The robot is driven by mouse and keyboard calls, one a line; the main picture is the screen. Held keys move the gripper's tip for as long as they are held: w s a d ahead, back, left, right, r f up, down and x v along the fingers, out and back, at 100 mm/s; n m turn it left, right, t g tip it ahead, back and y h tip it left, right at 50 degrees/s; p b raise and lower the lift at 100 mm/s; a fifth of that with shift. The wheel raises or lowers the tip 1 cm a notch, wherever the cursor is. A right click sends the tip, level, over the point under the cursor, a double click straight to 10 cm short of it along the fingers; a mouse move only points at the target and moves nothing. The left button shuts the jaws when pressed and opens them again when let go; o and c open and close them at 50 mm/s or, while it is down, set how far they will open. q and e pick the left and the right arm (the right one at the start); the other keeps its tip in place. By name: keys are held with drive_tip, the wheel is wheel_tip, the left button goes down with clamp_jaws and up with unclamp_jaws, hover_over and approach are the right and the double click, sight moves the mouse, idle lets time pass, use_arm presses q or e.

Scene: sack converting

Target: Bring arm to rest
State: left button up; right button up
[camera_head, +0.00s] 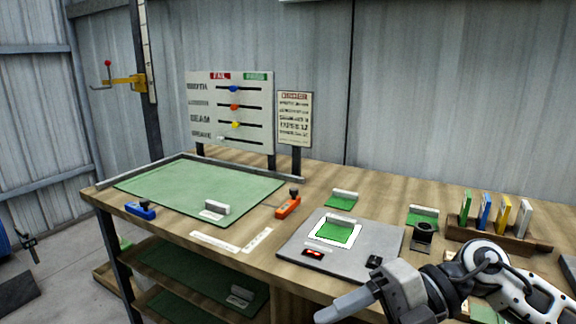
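My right arm comes in from the lower right. Its gripper (342,306) points left, low over the front edge of the wooden bench (175,226). I see its grey finger side-on, so its opening cannot be judged; no object shows at its tip. It is just in front of a grey plate (292,246) that bears a green piece with a white top (337,232) on a white outlined patch. My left gripper is not in view.
A green mat (150,186) lies at the bench's left, with a blue tool (140,210) and an orange tool (288,205) near it. A slider board (230,105) stands behind. A wooden rack (500,235) with coloured tags is at right, near my arm.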

drive_tip(key=w+a+r+m+t+y, duration=0.3)
drive_tip(key=m+t+y, duration=0.5)
drive_tip(key=m+t, duration=0.4)
drive_tip(key=w+d+f+m+t+h, duration=0.2)
drive_tip(key=d+f+m+t+h, duration=0.2)
drive_tip(key=f+m+t+h, duration=0.7)
drive_tip(key=s+d+f+m+g+h, duration=0.2)
drive_tip(key=s+f+m+g+h, duration=0.1)
drive_tip(key=f, duration=0.5)
drive_tip(key=s+d+f+m+g+h, duration=0.3)
drive_tip(key=s+f+m+g+h, duration=0.1)
drive_tip(key=s+f+m+g, duration=0.2)
wheel_tip(320, 180, down, 2)
drive_tip(key=shift+s+f+m, duration=0.25)
drive_tip(key=shift+s+m, duration=0.35)
drive_tip(key=shift+s, duration=0.65)
